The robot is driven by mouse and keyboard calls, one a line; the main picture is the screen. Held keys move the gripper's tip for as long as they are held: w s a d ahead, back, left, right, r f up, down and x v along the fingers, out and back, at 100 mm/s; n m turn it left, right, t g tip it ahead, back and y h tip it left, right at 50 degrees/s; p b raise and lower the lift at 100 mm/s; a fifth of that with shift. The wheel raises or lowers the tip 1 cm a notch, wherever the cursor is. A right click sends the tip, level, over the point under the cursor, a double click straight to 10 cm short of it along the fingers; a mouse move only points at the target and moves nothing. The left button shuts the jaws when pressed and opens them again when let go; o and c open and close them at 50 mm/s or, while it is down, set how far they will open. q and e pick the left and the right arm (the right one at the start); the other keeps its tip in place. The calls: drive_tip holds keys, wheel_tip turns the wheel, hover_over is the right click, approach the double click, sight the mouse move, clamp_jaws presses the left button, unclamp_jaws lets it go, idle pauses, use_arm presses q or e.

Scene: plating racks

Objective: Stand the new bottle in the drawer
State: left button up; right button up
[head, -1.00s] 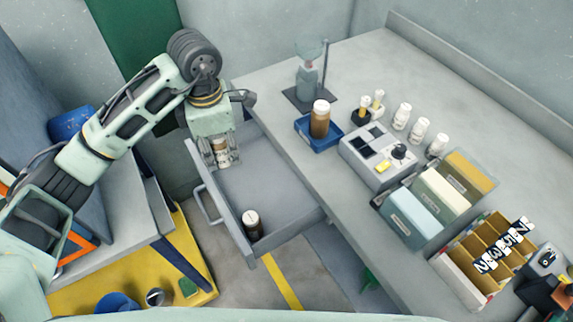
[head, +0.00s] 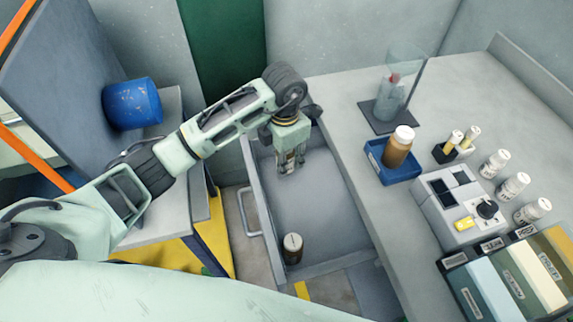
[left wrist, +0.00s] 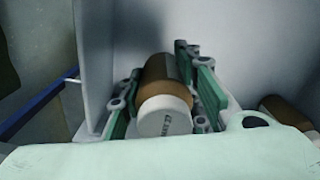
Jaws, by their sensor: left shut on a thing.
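The grey drawer (head: 318,205) is pulled open from the bench. My left gripper (head: 289,166) points down inside its far end. In the left wrist view, its green-padded fingers are shut on a brown bottle (left wrist: 165,100) with a white, lettered cap, beside the drawer's wall. The bottle's lower end is hidden, so I cannot tell whether it touches the drawer floor. Another brown bottle (head: 292,250) stands in the drawer's near corner, apart from the gripper. It also shows in part at the right of the left wrist view (left wrist: 285,110). My right gripper is out of view.
On the bench, right of the drawer, a brown bottle with a white cap (head: 398,146) stands in a blue tray (head: 375,160). A grey device (head: 452,208), several white bottles and file boxes stand further right. A blue drum (head: 132,103) is at left.

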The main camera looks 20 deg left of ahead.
use_arm(q)
wheel_tip(320, 180, down, 3)
drive_tip(key=shift+s+f, duration=0.1)
drive_tip(key=shift+f, duration=0.3)
drive_tip(key=o, duration=0.9)
drive_tip(key=shift+o, duration=1.3)
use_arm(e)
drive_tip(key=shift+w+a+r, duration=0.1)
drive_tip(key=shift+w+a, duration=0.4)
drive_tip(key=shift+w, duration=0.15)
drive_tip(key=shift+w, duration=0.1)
